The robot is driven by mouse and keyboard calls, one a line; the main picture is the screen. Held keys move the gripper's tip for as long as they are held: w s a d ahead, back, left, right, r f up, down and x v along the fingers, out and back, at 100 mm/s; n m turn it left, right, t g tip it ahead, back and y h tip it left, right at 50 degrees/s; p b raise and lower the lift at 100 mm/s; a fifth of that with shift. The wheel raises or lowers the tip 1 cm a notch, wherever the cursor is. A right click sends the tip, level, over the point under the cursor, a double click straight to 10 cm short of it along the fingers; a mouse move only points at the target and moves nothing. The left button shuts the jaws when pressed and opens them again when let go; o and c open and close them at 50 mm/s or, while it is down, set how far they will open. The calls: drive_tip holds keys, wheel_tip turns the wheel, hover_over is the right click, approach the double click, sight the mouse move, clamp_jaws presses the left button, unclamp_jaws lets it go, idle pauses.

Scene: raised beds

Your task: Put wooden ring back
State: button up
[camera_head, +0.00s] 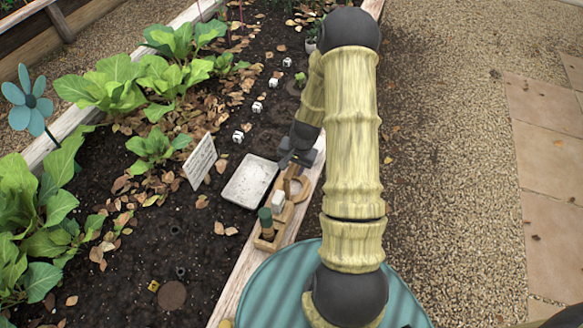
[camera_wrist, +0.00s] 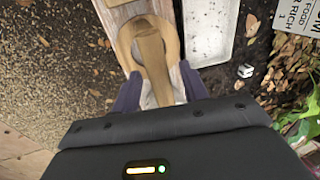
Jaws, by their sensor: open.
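The wooden ring (camera_head: 304,188) lies at the bed's wooden edge, next to a small wooden caddy. In the wrist view the ring (camera_wrist: 123,38) is at the top centre, with a brown wooden piece (camera_wrist: 150,52) overlapping its middle. I cannot tell whether the ring is around that piece or under it. My gripper (camera_head: 291,164) is just beyond the ring in the head view. In the wrist view my gripper (camera_wrist: 160,90) is open, its two dark fingers on either side of the wooden piece's near end. I cannot tell whether they touch it.
The wooden caddy (camera_head: 267,244) holds a green-topped item (camera_head: 266,217) and a white block (camera_head: 278,200). A white tray (camera_head: 250,182) lies left of the ring, beside a sign (camera_head: 200,161). Small white cubes, leaves and plants fill the bed. Gravel lies right.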

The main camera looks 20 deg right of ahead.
drive_tip(key=p+v, duration=0.2)
drive_tip(key=v, duration=0.8)
drive_tip(key=shift+r, duration=0.25)
drive_tip(key=shift+r, duration=0.1)
drive_tip(key=s+a+r+n+h, duration=0.1)
drive_tip(key=s+a+r+n, duration=0.8)
drive_tip(key=r, duration=0.6)
drive_tip(key=s+a, duration=0.2)
drive_tip(key=s, duration=0.1)
drive_tip(key=shift+s+a+t+h, duration=0.25)
drive_tip(key=shift+t+h, duration=0.05)
drive_tip(key=shift+t, duration=0.1)
drive_tip(key=shift+w, duration=0.1)
